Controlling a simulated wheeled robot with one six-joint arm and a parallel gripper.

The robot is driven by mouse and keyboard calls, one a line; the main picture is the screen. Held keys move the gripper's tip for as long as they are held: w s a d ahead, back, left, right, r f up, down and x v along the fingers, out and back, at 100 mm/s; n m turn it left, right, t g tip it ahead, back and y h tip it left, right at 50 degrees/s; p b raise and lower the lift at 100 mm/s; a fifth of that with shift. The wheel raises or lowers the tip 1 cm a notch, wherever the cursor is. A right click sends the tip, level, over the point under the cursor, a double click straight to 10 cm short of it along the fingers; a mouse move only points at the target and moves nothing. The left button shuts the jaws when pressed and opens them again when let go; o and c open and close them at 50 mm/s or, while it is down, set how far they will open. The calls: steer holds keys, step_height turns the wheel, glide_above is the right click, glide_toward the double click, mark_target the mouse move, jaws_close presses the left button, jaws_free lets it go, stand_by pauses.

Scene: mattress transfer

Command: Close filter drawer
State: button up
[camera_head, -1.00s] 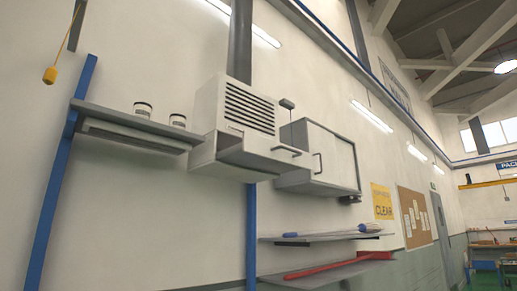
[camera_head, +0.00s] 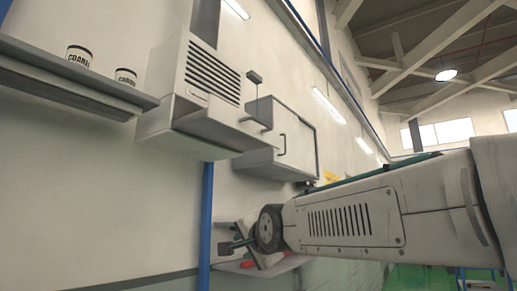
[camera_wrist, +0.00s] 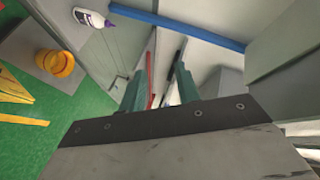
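The filter drawer (camera_head: 212,126) sticks out, open, from the front of the pale wall unit with a slatted vent (camera_head: 212,75). Its bar handle (camera_head: 253,123) is at the right end of its front. My gripper (camera_head: 232,246) is below the drawer, close to the lower shelf in the picture, and does not touch the drawer. In the wrist view, the two dark green fingers of my gripper (camera_wrist: 166,60) stand apart with nothing held between them. I cannot tell the drawer for sure in the wrist view.
A closed cabinet (camera_head: 300,145) with its own handle hangs right of the unit. A shelf (camera_head: 60,80) with two labelled cans is at the left. A lower shelf (camera_head: 280,266) lies behind my arm. The wrist view shows a bottle (camera_wrist: 90,18) and a yellow cup (camera_wrist: 55,64).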

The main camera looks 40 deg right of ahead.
steer(key=w+d+r+m+t+h, duration=0.1)
steer(key=w+d+r+m+t, duration=0.15)
steer(key=r, duration=0.55)
steer(key=w+d+r+m+t+h, duration=0.1)
steer(key=w+d+r+m+t, duration=0.2)
steer(key=r, duration=0.5)
steer(key=m+t+h, duration=0.3)
steer(key=m+t, duration=0.4)
glide_toward(261, 123)
steer(key=x, duration=0.4)
steer(key=shift+n, duration=0.25)
steer(key=x, duration=0.5)
steer(key=shift+w+d+r, duration=0.2)
steer(key=shift+w+d, duration=0.05)
steer(key=shift+w, duration=0.05)
steer(key=shift+w+d+r, duration=0.1)
steer(key=shift+w+r, duration=0.25)
steer(key=shift+r, duration=0.1)
jaws_close()
